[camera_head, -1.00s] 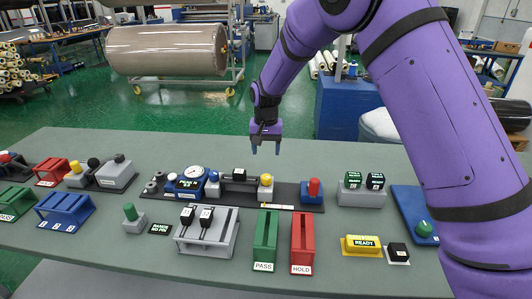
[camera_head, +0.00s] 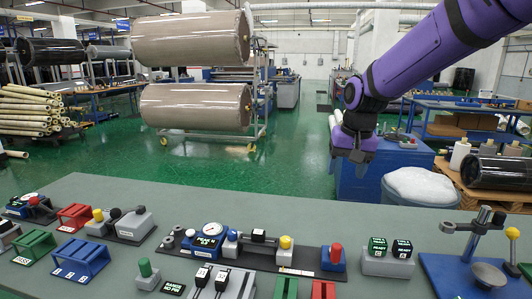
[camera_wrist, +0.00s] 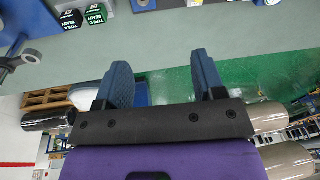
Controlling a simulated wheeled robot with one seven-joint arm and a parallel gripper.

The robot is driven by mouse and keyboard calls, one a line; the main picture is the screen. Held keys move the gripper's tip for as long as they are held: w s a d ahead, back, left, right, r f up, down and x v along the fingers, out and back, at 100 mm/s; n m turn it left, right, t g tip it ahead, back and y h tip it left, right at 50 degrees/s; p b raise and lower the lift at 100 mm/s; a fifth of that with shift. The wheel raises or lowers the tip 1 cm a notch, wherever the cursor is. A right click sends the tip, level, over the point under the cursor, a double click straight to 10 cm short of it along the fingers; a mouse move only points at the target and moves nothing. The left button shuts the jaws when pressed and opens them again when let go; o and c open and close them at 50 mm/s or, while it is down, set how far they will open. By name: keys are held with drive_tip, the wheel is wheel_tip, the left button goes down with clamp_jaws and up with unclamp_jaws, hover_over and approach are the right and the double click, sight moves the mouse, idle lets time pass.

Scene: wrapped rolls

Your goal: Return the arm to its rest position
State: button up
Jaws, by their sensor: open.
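My purple arm reaches in from the upper right in the head view. My gripper (camera_head: 352,152) hangs in the air at the far side of the grey-green table (camera_head: 330,215), beyond its back edge in the picture. In the wrist view my gripper (camera_wrist: 160,82) shows two blue fingers spread apart with nothing between them. It touches none of the things on the table.
The table holds a black board with a gauge (camera_head: 212,229), a red-topped blue block (camera_head: 334,257), two dark cubes on a grey stand (camera_head: 388,262) and a blue fixture (camera_head: 450,275). Large wrapped rolls (camera_head: 196,107) and a white-topped bin (camera_head: 420,187) stand behind.

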drive_tip(key=s+d+r+t, duration=0.1)
drive_tip(key=s+d+r, duration=0.3)
drive_tip(key=s, duration=0.3)
drive_tip(key=s+d+r+t, duration=0.1)
drive_tip(key=s+d+r, duration=0.25)
drive_tip(key=s, duration=0.45)
drive_tip(key=s+d+f+n+t+h, duration=0.1)
drive_tip(key=s+d, duration=0.2)
drive_tip(key=s, duration=1)
drive_tip(key=shift+s+d+f, duration=0.25)
drive_tip(key=shift+s+d, duration=0.15)
drive_tip(key=shift+w, duration=0.15)
drive_tip(key=shift+c, duration=0.4)
